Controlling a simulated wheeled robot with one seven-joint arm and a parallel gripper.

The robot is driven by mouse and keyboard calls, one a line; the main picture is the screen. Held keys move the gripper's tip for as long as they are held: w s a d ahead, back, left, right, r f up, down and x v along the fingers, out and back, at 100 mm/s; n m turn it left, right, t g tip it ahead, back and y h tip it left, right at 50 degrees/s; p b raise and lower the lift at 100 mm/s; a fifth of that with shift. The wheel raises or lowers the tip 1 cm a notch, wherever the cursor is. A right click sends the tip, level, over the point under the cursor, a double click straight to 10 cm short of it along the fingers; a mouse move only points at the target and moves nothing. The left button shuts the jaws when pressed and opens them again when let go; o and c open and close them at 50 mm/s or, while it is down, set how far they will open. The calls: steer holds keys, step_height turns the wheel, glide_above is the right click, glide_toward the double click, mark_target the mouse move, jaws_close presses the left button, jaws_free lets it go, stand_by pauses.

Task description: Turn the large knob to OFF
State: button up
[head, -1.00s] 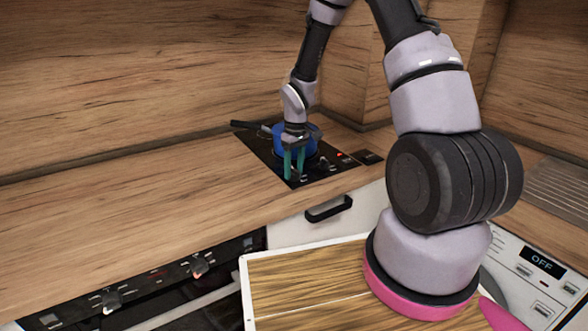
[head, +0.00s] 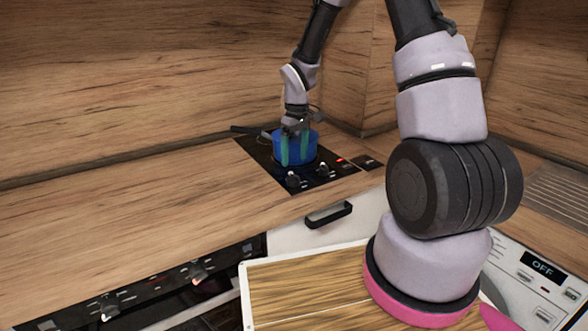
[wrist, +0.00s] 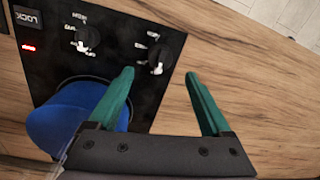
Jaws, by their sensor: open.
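The black hob panel (head: 262,160) has two dark knobs with pale marks: a left knob (head: 292,180) and a right knob (head: 323,170). In the wrist view the left knob (wrist: 157,60) appears just beyond my fingertips, and the right one (wrist: 87,38) lies further left. They look similar in size; I cannot tell which is the large one, nor read their settings. My gripper (head: 297,162) is open and empty, its teal fingers in front of the blue pot and apart from both knobs. The wrist view also shows my gripper (wrist: 160,75) with its fingers spread.
The blue pot (head: 306,146) stands on the hob behind the knobs; it looks close to one finger in the wrist view (wrist: 62,115). A display reading OFF (head: 543,266) is on a white appliance at right. Oven knobs (head: 198,272) are at lower left. The wooden counter left is clear.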

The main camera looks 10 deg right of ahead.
steer(key=shift+d+r, duration=0.1)
steer(key=shift+r, duration=1.85)
steer(key=shift+r, duration=0.1)
steer(key=s+d+r+m+t, duration=0.2)
steer(key=s+r, duration=0.1)
steer(key=r, duration=0.7)
steer(key=s+d+r+m+t, duration=0.1)
steer(key=s+r+m, duration=0.3)
steer(key=s+r, duration=0.4)
steer(key=s+d+r+m+t+y, duration=0.1)
steer(key=s+r+m+t, duration=0.3)
steer(key=s+r, duration=0.5)
steer(key=s+d, duration=0.1)
steer(key=s, duration=0.2)
steer(key=shift+d+r, duration=0.15)
steer(key=shift+r, duration=0.1)
